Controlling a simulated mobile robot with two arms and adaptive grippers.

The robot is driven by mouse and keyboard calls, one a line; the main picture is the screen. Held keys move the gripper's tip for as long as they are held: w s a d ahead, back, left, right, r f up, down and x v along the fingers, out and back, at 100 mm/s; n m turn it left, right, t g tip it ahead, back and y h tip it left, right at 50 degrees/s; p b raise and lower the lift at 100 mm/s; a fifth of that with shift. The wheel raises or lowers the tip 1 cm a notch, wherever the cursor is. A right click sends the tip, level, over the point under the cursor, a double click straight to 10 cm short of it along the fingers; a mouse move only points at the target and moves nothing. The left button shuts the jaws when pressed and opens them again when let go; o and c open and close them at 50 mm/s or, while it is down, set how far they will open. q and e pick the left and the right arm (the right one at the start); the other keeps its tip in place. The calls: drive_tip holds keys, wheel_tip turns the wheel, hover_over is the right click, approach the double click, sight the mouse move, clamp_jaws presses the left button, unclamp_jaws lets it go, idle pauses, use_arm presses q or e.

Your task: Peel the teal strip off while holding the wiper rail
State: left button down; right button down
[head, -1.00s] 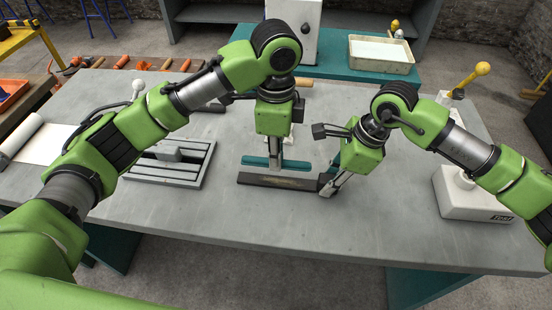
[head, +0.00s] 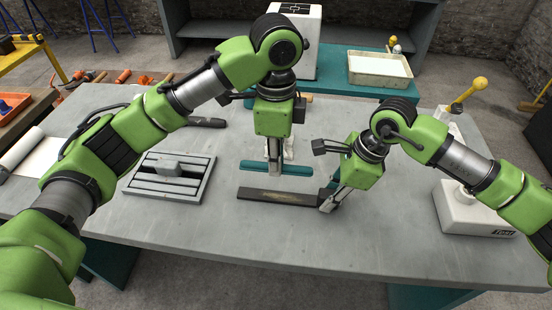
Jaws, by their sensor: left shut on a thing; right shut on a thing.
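The teal strip (head: 292,170) is a thin bar in the head view, apart from the wiper rail and behind it. My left gripper (head: 274,172) points down and is shut on the strip near its middle. The wiper rail (head: 270,196) is a long dark bar in front of the strip, with a brownish patch along its middle. My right gripper (head: 327,205) is shut on the rail's right end. A bare gap of grey table shows between strip and rail. I cannot tell how high either is held.
The grey table (head: 230,233) has free room in front of the rail. A slotted metal plate (head: 196,190) lies at the left, a white box (head: 470,212) with a yellow-knobbed lever at the right. A cream tray (head: 379,70) stands on a teal bench behind.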

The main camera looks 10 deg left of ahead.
drive_tip(key=c, duration=1.7)
unclamp_jaws()
drive_tip(key=v, duration=1.2)
